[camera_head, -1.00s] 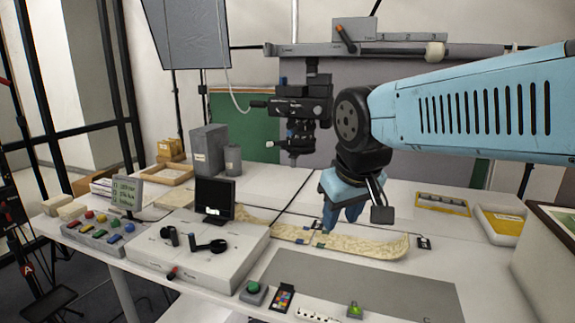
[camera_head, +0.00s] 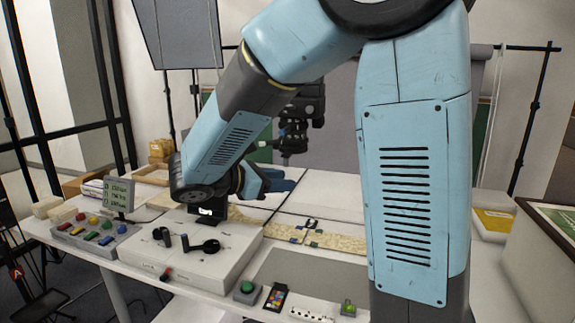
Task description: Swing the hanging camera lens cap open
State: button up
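The hanging black camera (camera_head: 298,122) is in the head view, upper middle, on its overhead mount and pointing down. My arm hides its upper and left parts. I cannot make out the lens cap clearly at its lower end. My gripper (camera_head: 278,184) is below and slightly left of the camera in the picture, above the table.
A white control box (camera_head: 190,262) with black levers and a small dark monitor (camera_head: 211,203) stand near my gripper. A button panel (camera_head: 95,235) is at left. A pale patterned strip (camera_head: 338,242) lies on the white table. The table behind my gripper looks clear.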

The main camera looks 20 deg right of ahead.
aim_at(284, 165)
jog(key=w+a+n+t+h, duration=0.2)
jog(key=w+a+n+t, duration=0.2)
jog(key=a, duration=0.3)
jog(key=x, duration=1.4)
jog(key=shift+w+a+f, duration=0.15)
jog(key=shift+f, duration=0.1)
grip_shut()
